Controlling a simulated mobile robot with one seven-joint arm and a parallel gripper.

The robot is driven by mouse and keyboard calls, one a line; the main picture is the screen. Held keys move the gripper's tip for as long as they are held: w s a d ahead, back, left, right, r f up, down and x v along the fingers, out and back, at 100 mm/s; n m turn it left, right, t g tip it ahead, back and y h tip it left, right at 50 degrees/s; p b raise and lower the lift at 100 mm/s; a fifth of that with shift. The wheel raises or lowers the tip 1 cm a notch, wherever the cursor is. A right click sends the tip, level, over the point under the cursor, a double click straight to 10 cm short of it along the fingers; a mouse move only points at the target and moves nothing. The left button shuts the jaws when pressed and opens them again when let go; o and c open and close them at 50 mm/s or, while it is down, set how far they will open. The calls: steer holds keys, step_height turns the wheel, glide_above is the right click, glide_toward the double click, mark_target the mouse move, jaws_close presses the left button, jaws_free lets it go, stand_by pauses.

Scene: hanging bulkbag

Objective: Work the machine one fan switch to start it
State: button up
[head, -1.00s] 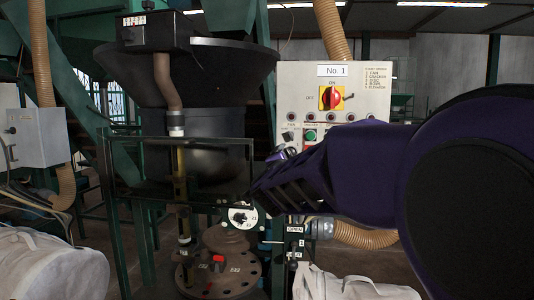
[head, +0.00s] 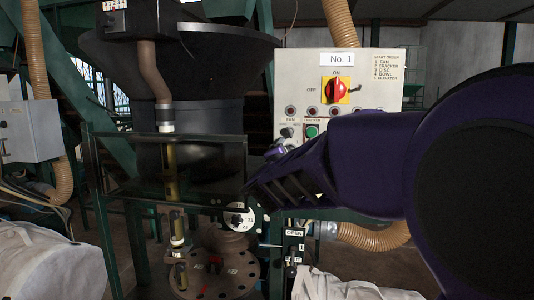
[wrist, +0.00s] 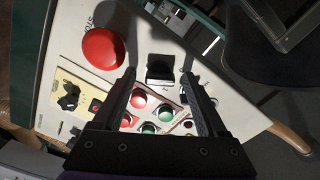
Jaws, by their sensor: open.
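The machine one panel (head: 380,100) is a cream box marked "No. 1", with a red rotary switch (head: 337,90) on a yellow plate. Below its FAN label is a small black switch (head: 287,132), left of a green button (head: 311,131). My gripper (wrist: 159,78) is open, facing the panel from close by. In the wrist view, a black knob (wrist: 160,69) shows between the fingertips, and I cannot tell whether they touch it. It looks like the fan switch, though its label is unreadable there. My arm hides the lower panel in the head view.
A red mushroom button (wrist: 103,48) sits close to the fingers. Red and green buttons (wrist: 149,128) lie between them. A black hopper (head: 205,70) stands left of the panel; a white bulk bag (head: 345,287) is below my arm.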

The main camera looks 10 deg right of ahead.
jaws_close()
stand_by(0.4)
steer(key=shift+m+b, duration=0.3)
steer(key=shift+b, duration=0.2)
steer(key=shift+f+m+b, duration=0.15)
steer(key=shift+m+b, duration=0.85)
steer(key=shift+b, duration=0.05)
steer(key=m+b, duration=0.3)
steer(key=shift+m, duration=0.3)
steer(key=m+b, duration=0.2)
steer(key=m, duration=0.1)
steer(key=shift+r+m+b, duration=0.2)
steer(key=shift+m+b, duration=0.65)
steer(key=shift+m, duration=0.45)
